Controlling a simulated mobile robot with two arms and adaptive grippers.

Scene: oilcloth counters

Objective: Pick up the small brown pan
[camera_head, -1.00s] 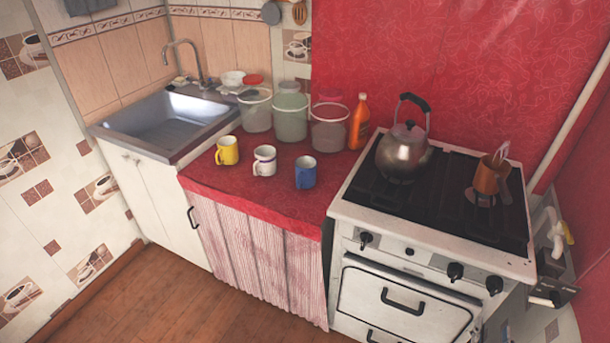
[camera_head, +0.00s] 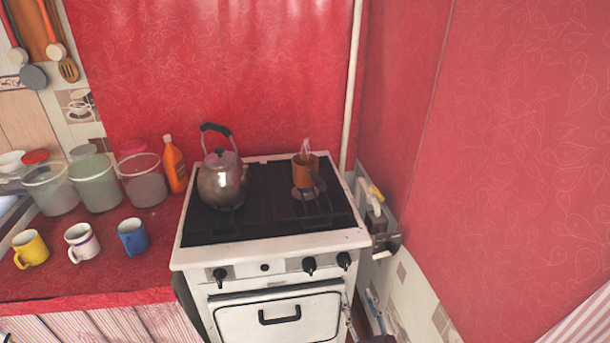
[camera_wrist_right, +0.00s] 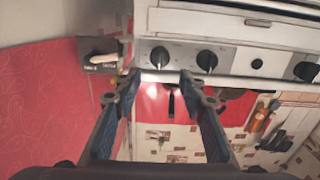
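The small brown pan (camera_head: 305,169) stands upright on the right rear part of the black stove top, with whitish wisps above its rim. Its dark handle points down and right. In the wrist view my right gripper (camera_wrist_right: 160,80) is open and empty, with its two blue-grey fingers apart in front of the stove's knob panel. In the head view the right gripper (camera_head: 361,304) shows only in part at the bottom, by the stove's right front corner, below and in front of the pan. My left gripper is not in view.
A metal kettle (camera_head: 222,180) stands left of the pan on the white stove (camera_head: 275,250). An orange bottle (camera_head: 174,165), jars and mugs stand on the red counter (camera_head: 100,278). A pipe (camera_head: 352,90) rises behind the stove. A wall fixture (camera_head: 380,220) sits right of the stove.

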